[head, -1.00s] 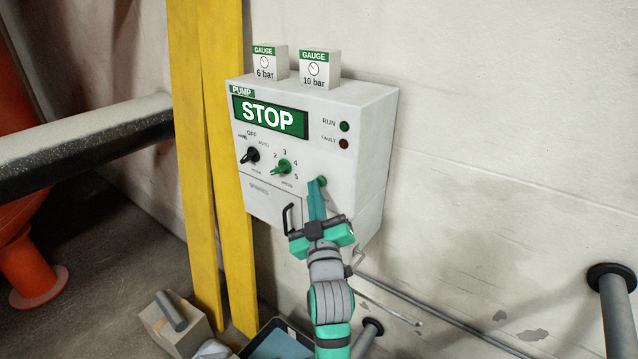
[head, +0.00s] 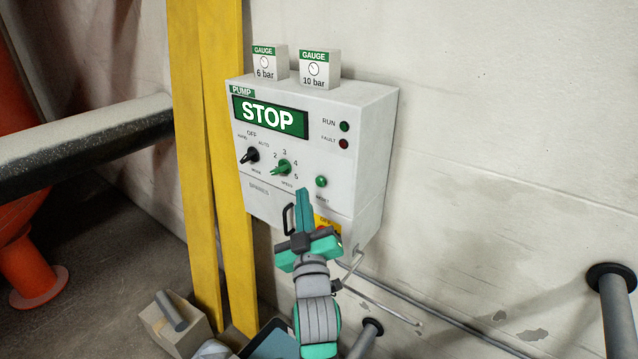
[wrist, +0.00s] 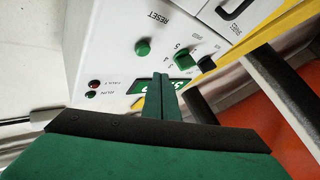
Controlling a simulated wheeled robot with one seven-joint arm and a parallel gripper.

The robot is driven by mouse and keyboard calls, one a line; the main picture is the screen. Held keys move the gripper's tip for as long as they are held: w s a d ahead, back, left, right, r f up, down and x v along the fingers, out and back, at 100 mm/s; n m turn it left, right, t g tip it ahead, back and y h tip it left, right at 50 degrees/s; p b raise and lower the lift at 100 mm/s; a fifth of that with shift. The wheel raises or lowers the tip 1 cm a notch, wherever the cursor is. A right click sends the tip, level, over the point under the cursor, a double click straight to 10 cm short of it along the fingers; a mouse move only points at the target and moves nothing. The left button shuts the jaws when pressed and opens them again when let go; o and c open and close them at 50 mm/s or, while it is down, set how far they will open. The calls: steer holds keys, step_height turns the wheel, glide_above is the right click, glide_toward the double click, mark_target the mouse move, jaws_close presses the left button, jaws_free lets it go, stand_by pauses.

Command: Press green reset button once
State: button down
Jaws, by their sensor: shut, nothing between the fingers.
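The green reset button (head: 321,181) is on the lower right of the white pump panel's front (head: 362,135), and nothing covers it in the head view. In the wrist view the button (wrist: 143,47), under the label RESET, is in plain sight beyond the fingertips. My gripper (head: 303,192) is shut and empty, its fingertips left of and a little below the button in the head view. In the wrist view my gripper (wrist: 161,77) points at the panel and appears apart from the button. The display (head: 270,117) reads STOP.
A green speed knob (head: 282,167) and black mode knob (head: 252,155) sit left of the button. The black spares handle (head: 288,217) is close beside my gripper. A partly hidden red button on yellow (head: 325,226) is below. Two gauges (head: 319,68) stand on top.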

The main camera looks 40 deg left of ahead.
steer(key=shift+s+d, duration=0.1)
steer(key=shift+s, duration=0.9)
